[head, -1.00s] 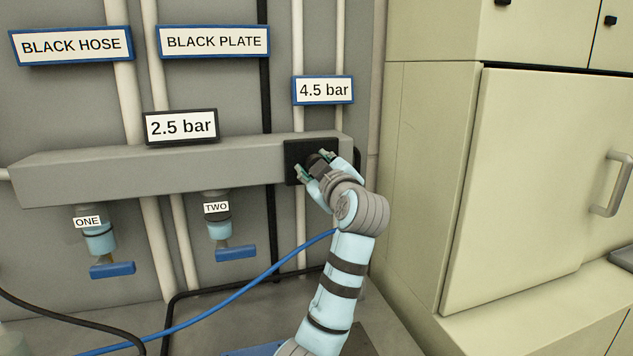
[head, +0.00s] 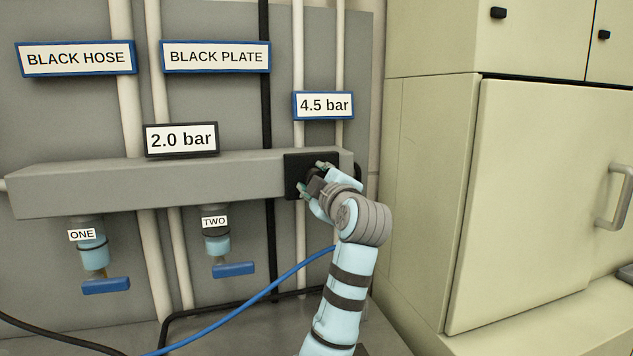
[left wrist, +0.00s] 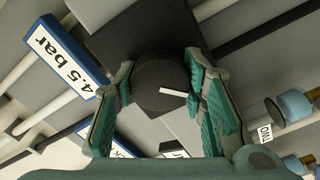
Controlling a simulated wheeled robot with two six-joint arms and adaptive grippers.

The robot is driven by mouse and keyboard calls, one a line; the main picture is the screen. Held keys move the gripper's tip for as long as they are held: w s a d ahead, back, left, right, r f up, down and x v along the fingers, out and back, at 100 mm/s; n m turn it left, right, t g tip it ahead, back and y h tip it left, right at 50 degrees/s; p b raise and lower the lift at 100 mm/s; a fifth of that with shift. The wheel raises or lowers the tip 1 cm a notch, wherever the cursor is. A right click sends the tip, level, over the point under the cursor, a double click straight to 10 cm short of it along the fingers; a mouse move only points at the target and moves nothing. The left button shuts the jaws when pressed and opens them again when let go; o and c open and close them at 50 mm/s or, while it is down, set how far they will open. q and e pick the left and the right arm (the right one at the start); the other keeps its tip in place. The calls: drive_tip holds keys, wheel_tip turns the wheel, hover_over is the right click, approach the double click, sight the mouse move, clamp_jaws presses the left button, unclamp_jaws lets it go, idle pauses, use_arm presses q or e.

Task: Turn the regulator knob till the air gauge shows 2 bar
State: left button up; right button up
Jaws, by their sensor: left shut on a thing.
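The round black regulator knob (left wrist: 160,84) with a white pointer line sits on a square black plate (head: 294,176) at the right end of the grey manifold bar (head: 150,183). My left gripper (head: 318,182) is shut on the knob, with a finger on each side of it in the left wrist view (left wrist: 156,92). In the head view the gripper mostly hides the knob. The air gauge display (head: 181,140) on top of the bar reads 2.0 bar. My right gripper is not in view.
A sign reading 4.5 bar (head: 323,105) hangs above the knob. Valves ONE (head: 92,256) and TWO (head: 217,242) hang under the bar. A blue hose (head: 255,298) runs below. A beige cabinet (head: 540,190) stands close on the right.

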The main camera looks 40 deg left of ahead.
use_arm(q)
drive_tip(key=o, duration=1.2)
drive_tip(key=shift+d, duration=0.1)
drive_tip(key=v, duration=1.2)
drive_tip(key=shift+w, duration=0.1)
